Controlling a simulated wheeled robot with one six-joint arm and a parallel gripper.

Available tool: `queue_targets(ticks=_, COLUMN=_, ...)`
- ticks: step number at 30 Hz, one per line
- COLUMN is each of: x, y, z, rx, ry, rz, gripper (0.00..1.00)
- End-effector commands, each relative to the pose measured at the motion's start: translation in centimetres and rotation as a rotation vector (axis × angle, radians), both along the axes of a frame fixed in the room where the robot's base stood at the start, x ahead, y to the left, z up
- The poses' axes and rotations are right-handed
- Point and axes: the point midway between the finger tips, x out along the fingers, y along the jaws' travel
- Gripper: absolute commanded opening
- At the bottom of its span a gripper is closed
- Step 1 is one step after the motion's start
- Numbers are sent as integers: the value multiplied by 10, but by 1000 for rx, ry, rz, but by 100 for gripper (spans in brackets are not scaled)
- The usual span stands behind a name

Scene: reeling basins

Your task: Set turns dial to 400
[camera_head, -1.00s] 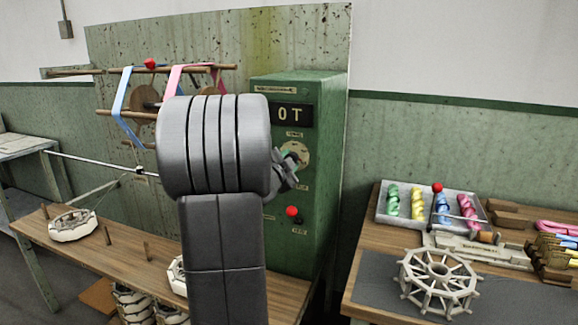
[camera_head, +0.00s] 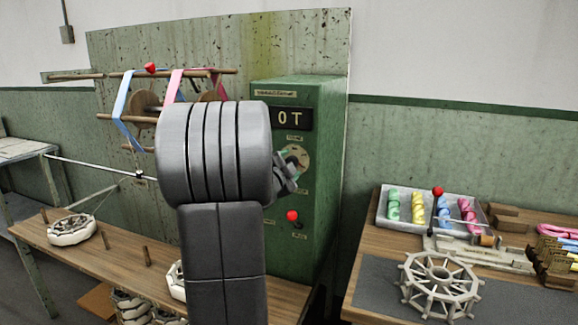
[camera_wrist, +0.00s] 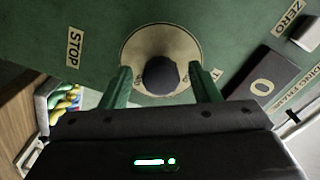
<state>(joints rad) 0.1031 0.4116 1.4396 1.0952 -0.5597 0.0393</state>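The turns dial is a dark round knob (camera_wrist: 160,75) on a cream disc on the green control cabinet (camera_head: 322,190). In the head view part of the cream disc (camera_head: 300,153) shows behind my gripper (camera_head: 286,172). In the wrist view my gripper (camera_wrist: 160,82) has its two green fingers on either side of the knob, with a visible gap on each side. The fingers are open and the knob's pointer mark cannot be made out. The cabinet's display (camera_head: 292,118) shows "0T", its left part possibly hidden by my arm.
A red-tipped lever (camera_head: 292,216) sits below the dial on the cabinet. A STOP label (camera_wrist: 73,47) and a ZERO label (camera_wrist: 288,18) flank the dial in the wrist view. A table with a tray of coloured skeins (camera_head: 380,212) stands to the right.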

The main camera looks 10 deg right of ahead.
Motion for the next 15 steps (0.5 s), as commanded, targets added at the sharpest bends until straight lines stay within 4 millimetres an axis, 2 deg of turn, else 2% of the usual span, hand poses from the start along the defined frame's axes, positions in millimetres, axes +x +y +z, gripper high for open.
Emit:
queue_targets(ticks=8, x=-2, y=2, z=1, rx=-1, ry=0, rz=0, gripper=56)
queue_targets(ticks=11, x=-9, y=7, z=1, rx=-2, ry=-1, rz=1, gripper=56)
queue_targets(ticks=15, x=-30, y=21, z=1, rx=-1, ry=-2, rz=2, gripper=56)
